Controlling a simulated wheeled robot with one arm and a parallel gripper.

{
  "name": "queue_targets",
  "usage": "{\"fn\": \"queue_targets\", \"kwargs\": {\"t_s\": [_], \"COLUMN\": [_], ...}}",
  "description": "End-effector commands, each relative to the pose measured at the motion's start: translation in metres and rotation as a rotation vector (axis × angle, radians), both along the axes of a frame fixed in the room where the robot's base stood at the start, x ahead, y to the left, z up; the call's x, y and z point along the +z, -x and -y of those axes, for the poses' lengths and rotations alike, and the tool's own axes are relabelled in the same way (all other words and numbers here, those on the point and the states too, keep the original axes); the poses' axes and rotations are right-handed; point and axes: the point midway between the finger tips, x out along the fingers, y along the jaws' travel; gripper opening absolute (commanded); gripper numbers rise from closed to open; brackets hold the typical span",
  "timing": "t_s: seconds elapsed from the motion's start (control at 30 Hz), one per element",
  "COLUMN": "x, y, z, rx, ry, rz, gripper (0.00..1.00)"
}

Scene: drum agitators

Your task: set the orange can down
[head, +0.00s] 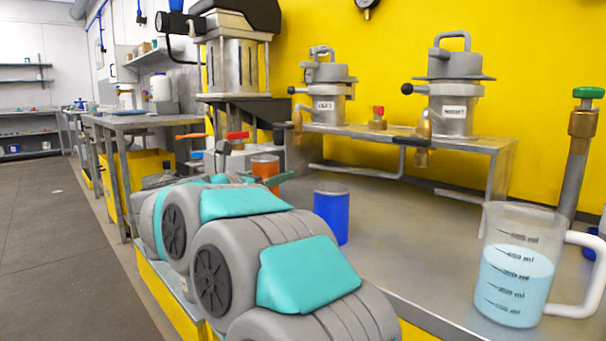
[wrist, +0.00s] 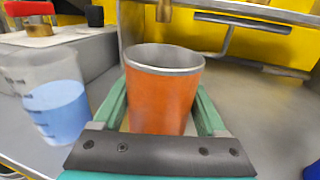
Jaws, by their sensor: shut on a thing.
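The orange can (head: 265,167) is an open cylinder with a grey metal rim. My gripper (head: 266,178) is shut on it, with a green finger on each side. In the wrist view the can (wrist: 162,100) stands upright between the fingers of my gripper (wrist: 160,110). Its lower end is hidden by the gripper, so I cannot tell whether it touches the grey bench top (head: 400,250). A blue can (head: 331,215) stands on the bench, to the right and nearer the head camera.
A beaker of blue liquid (wrist: 52,105) stands left of the gripper in the wrist view. A large measuring jug (head: 515,270) is at the bench's right. A raised metal shelf (head: 400,138) carries two lidded pots behind. Bare bench lies between blue can and jug.

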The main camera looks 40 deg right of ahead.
Motion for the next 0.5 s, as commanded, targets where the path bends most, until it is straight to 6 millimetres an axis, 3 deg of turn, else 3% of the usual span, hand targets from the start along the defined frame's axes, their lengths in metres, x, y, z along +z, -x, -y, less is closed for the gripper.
{"fn": "queue_targets", "kwargs": {"t_s": [0.3, 0.5], "x": [0.001, 0.000], "y": [-0.020, -0.027], "z": [0.065, 0.083], "rx": [-0.004, 0.002], "ry": [0.001, 0.000], "rz": [0.000, -0.001], "gripper": [0.16, 0.16]}}
